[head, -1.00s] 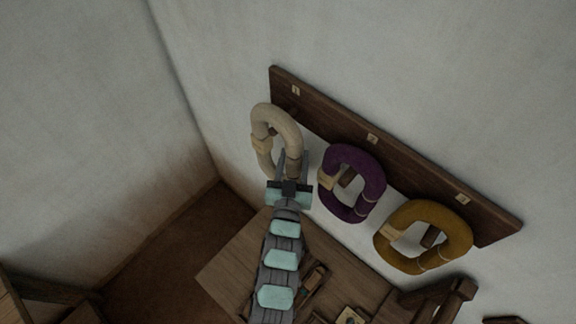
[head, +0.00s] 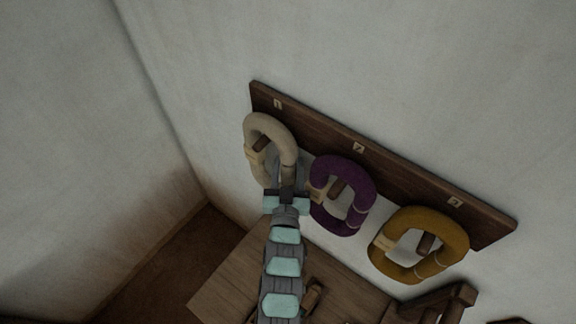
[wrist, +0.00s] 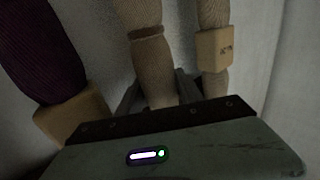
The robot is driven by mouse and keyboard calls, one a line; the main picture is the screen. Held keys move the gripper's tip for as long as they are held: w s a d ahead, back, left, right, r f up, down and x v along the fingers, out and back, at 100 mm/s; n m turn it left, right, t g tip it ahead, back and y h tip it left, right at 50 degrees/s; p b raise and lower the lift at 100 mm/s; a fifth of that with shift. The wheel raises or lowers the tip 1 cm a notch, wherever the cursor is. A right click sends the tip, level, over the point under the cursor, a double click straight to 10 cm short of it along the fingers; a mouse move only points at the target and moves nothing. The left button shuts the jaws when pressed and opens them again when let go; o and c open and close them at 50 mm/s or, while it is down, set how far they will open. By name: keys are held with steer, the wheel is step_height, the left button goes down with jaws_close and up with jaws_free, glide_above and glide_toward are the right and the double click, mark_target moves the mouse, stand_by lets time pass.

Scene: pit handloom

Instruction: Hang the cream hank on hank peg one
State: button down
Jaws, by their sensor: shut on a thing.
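The cream hank (head: 282,134) is an oval ring of pale yarn with a tan tag, under the label 1 on the dark peg board (head: 310,120). Hank peg one (head: 261,143) shows as a brown stub inside the ring's opening, so the hank appears to be around it. My gripper (head: 287,186) is shut on the hank's lower right part. In the wrist view the cream hank (wrist: 152,75) rises from between the jaws, and its tagged side stands to the right. Whether the hank rests on the peg cannot be told.
A purple hank (head: 326,170) hangs on peg two close right of my gripper, and a mustard hank (head: 458,245) hangs on peg three. A wooden table (head: 232,275) stands below. The wall left of the board is clear.

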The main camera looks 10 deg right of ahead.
steer(key=shift+f, duration=0.4)
steer(key=c, duration=1.2)
jaws_free()
steer(key=shift+o, duration=0.8)
steer(key=shift+s, duration=0.15)
steer(key=o, duration=0.4)
steer(key=shift+r, duration=0.15)
steer(key=shift+c, duration=0.2)
steer(key=s+a+b, duration=0.1)
steer(key=s+b, duration=0.1)
steer(key=s, duration=0.8)
steer(key=shift+s+a+b, duration=0.3)
